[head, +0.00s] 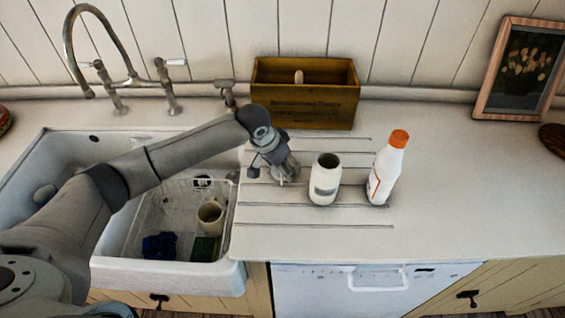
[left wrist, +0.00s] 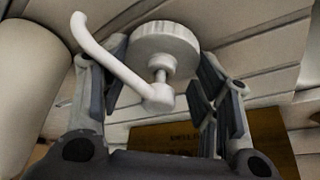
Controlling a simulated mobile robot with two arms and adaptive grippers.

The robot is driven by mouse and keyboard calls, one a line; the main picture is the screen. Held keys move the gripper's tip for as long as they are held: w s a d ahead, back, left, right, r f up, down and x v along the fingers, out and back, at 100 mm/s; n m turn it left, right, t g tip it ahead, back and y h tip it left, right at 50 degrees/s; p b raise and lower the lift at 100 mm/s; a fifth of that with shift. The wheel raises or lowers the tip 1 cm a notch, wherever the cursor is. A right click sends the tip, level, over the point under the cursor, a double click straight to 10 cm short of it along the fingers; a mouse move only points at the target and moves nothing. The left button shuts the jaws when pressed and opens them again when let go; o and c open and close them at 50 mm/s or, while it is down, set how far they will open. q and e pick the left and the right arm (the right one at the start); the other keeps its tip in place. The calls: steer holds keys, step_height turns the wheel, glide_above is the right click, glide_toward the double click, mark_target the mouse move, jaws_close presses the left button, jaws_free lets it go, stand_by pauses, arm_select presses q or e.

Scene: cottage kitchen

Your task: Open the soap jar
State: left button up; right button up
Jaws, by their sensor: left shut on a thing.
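The white soap jar (head: 324,182) stands upright on the ribbed counter right of the sink, its dark round mouth uncovered and a grey label on its front. My left gripper (head: 285,172) is just left of the jar, apart from it. In the left wrist view, a white pump lid (left wrist: 165,42) with a ribbed cap and a curved spout sits between the fingers of the left gripper, which is shut on it. In the head view the lid is mostly hidden by the gripper. My right gripper is not in view.
A white bottle with an orange cap (head: 388,172) stands close right of the jar. A wooden box (head: 305,105) is behind, against the wall. The sink (head: 130,240) at left holds a mug (head: 211,216). A picture frame (head: 488,70) leans back right.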

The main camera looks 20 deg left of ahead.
arm_select(q)
steer(key=shift+f, duration=0.15)
steer(key=o, duration=1.1)
steer(key=shift+o, duration=0.2)
steer(key=b+v, duration=0.1)
steer(key=v, duration=1.1)
steer(key=shift+s+a, duration=0.1)
steer(key=shift+s, duration=0.05)
